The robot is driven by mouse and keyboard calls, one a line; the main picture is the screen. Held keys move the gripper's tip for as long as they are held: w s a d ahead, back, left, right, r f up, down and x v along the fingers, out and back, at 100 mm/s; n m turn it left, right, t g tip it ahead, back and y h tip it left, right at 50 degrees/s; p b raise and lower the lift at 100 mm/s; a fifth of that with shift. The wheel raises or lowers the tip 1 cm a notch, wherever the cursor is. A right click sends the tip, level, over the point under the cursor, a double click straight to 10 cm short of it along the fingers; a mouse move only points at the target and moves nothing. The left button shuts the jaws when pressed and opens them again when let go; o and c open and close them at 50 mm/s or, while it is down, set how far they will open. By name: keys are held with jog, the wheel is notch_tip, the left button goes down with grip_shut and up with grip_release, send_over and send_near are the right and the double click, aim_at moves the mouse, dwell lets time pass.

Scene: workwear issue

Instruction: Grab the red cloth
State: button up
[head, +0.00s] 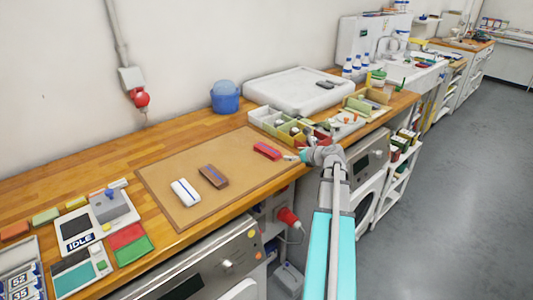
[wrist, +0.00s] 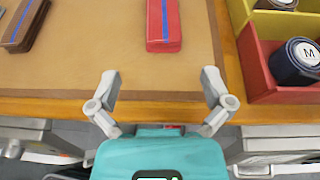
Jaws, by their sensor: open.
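A folded red cloth (head: 267,151) with a blue stripe lies on the brown mat near its right end. In the wrist view the red cloth (wrist: 172,28) is at the top centre, partly cut off by the picture's edge. My gripper (wrist: 161,80) is open and empty, its two fingers spread, with the cloth ahead of and between the line of the fingers, not touching it. In the head view my gripper (head: 296,156) is at the counter's front edge, just right of the cloth.
On the mat (head: 175,160) lie a brown folded cloth (head: 213,176) and a white one (head: 186,192). Coloured bins (head: 285,124) with rolled items stand right of the red cloth. A blue bucket (head: 225,97) stands behind. Red and green flat pieces (head: 130,243) lie at left.

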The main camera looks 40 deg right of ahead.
aim_at(272, 151)
jog(key=b+x, duration=0.2)
jog(key=x, duration=0.6)
jog(key=shift+b, duration=0.4)
jog(key=shift+b+x, duration=1)
jog(key=shift+x, duration=1.5)
jog(key=c, duration=0.9)
jog(key=shift+r, duration=0.1)
